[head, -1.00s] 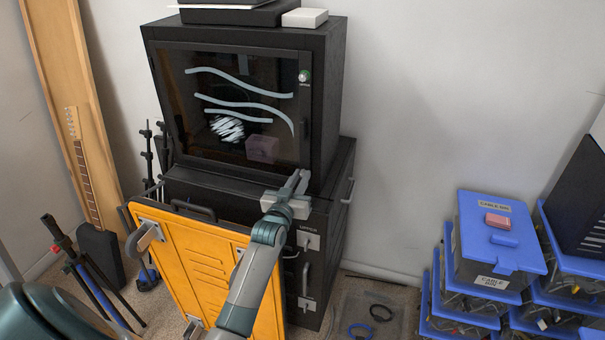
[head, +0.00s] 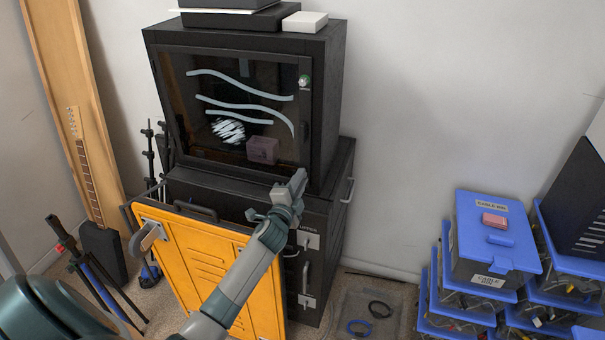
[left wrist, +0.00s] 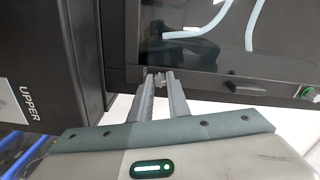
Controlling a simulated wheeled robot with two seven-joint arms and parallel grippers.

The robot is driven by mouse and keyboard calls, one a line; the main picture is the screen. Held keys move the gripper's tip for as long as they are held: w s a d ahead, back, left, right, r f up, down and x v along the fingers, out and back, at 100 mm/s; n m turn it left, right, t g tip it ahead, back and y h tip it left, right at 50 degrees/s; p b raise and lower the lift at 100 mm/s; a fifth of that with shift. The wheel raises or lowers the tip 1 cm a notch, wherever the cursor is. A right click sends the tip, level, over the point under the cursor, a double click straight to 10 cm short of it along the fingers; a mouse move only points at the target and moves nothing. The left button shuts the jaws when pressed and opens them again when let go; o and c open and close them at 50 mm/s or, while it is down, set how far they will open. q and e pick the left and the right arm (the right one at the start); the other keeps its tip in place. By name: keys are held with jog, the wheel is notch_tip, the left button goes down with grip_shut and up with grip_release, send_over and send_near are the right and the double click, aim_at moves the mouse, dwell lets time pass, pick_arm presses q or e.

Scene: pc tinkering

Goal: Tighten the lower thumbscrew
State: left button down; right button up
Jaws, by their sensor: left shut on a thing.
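The black case with a dark glass side panel (head: 200,85) stands on a black cabinet. The lower thumbscrew (left wrist: 159,78) is a small grey knob at the panel's lower corner. In the left wrist view it sits between my left fingertips (left wrist: 158,76), which are shut on it. In the head view my left gripper (head: 298,180) reaches the panel's lower right corner and hides the screw. The upper thumbscrew (head: 305,80), with a green ring, sits near the panel's upper right; it also shows in the left wrist view (left wrist: 307,93). My right gripper is not in view.
Blue-lidded cable bins (head: 490,240) are stacked at the right. Tripods (head: 95,280) and a guitar (head: 85,170) stand at the left.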

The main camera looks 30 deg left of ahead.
pick_arm(q)
jog(key=shift+m, duration=0.9)
jog(key=c, duration=1.8)
grip_release()
jog(key=shift+s, duration=0.15)
jog(key=p+v, duration=0.1)
jog(key=v, duration=0.4)
jog(key=shift+s+d+p, duration=0.15)
jog(key=shift+s+p, duration=0.2)
jog(key=shift+s, duration=0.05)
